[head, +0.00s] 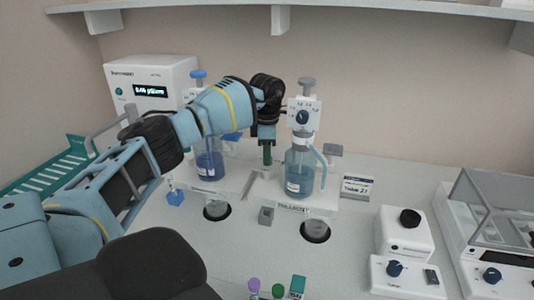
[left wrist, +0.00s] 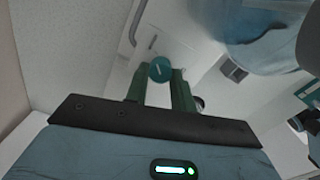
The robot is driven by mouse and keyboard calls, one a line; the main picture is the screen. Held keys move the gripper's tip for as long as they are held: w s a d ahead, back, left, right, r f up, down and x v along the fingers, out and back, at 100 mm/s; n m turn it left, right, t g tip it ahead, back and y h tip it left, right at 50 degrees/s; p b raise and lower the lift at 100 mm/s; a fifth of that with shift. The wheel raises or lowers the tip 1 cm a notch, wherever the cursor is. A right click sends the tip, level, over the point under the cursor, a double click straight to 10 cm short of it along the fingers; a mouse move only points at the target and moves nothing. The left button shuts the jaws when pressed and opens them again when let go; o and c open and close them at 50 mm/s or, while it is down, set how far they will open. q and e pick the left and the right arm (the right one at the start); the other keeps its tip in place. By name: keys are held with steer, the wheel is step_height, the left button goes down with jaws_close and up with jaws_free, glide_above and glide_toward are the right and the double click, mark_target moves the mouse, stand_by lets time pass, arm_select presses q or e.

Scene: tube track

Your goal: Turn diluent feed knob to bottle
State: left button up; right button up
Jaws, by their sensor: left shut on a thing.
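The diluent bottle (head: 299,173), clear with blue liquid, stands at centre under a white dispenser head with a dark blue dial (head: 302,117). A small block label reading like "DILUENT" is on the white base (head: 326,203) in front of it. My left gripper (head: 267,157) points down just left of this bottle, its green fingers close to the base. In the left wrist view its two fingers sit on either side of a round teal knob (left wrist: 160,69) with a pale slanted line on top. The fingers are shut on this knob. In the head view the knob is hidden. My right gripper is not in view.
A second blue bottle (head: 209,163) stands left, partly behind my left arm. A white meter (head: 150,85) with a lit display is behind. A white mixer-like device (head: 404,232) and a glass-covered balance (head: 500,215) stand right. Coloured-cap vials (head: 277,291) are at the front.

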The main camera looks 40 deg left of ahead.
arm_select(q)
steer(key=shift+r+n+p, duration=0.2)
steer(key=shift+n+p, duration=0.5)
steer(key=shift+n, duration=0.7)
steer(key=n+p, duration=0.1)
steer(key=n, duration=0.4)
steer(key=shift+d+n+p, duration=0.1)
steer(key=shift+n+p, duration=0.2)
steer(key=shift+p, duration=0.05)
steer(key=n+p, duration=0.1)
steer(key=n, duration=0.5)
steer(key=shift+d+f+n, duration=0.1)
steer(key=shift+f+n, duration=0.05)
steer(key=shift+n, duration=1.55)
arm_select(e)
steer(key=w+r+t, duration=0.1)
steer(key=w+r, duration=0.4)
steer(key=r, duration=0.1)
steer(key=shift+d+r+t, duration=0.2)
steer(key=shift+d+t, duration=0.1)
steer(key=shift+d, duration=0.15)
arm_select(q)
steer(key=o, duration=1)
